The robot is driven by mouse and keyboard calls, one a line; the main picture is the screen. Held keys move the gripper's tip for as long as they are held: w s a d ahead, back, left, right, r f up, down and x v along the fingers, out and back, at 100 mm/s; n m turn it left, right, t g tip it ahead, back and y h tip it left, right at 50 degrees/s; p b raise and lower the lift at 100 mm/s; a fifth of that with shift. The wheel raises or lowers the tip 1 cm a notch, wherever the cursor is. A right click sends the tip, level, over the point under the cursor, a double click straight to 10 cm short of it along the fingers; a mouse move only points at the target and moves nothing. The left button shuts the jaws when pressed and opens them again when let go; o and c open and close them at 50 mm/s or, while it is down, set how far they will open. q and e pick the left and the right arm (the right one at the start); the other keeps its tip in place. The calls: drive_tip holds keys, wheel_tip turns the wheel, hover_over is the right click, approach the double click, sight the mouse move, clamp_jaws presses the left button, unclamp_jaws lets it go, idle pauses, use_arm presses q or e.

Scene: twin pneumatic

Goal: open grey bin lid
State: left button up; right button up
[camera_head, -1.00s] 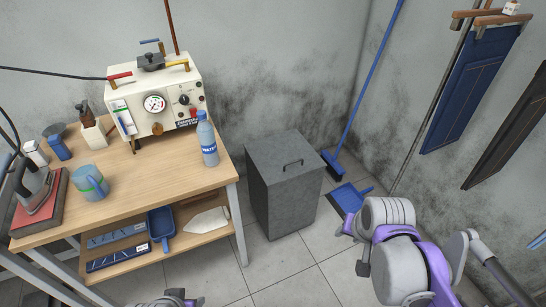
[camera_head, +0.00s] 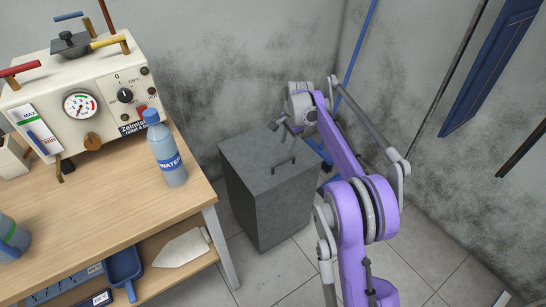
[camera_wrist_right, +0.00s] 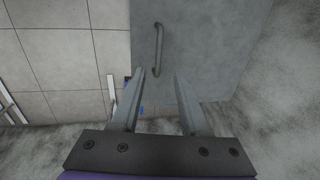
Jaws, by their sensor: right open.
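The grey bin (camera_head: 262,205) stands on the floor against the back wall, right of the table. Its flat lid (camera_head: 245,152) is closed and has a dark handle (camera_head: 284,164) on top. My right gripper (camera_head: 281,128) is above the back part of the lid, beyond the handle. In the right wrist view my right gripper (camera_wrist_right: 160,82) is open and empty, with its two fingers apart. The lid (camera_wrist_right: 205,45) fills the upper right. My left gripper is not in view.
A wooden table (camera_head: 110,215) at left carries a white machine (camera_head: 105,105) and a water bottle (camera_head: 166,150). A blue broom (camera_head: 352,60) leans in the corner behind my right arm. A blue board (camera_head: 490,65) hangs on the right wall.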

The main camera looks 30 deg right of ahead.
sight(283, 162)
drive_tip(key=f, duration=0.3)
drive_tip(key=w+f+b, duration=0.1)
drive_tip(key=f, duration=0.2)
drive_tip(key=f+b, duration=0.1)
drive_tip(key=f, duration=0.2)
drive_tip(key=shift+w+a+f, duration=0.1)
drive_tip(key=shift+w+f, duration=0.2)
drive_tip(key=shift+f, duration=0.1)
clamp_jaws()
idle(0.9)
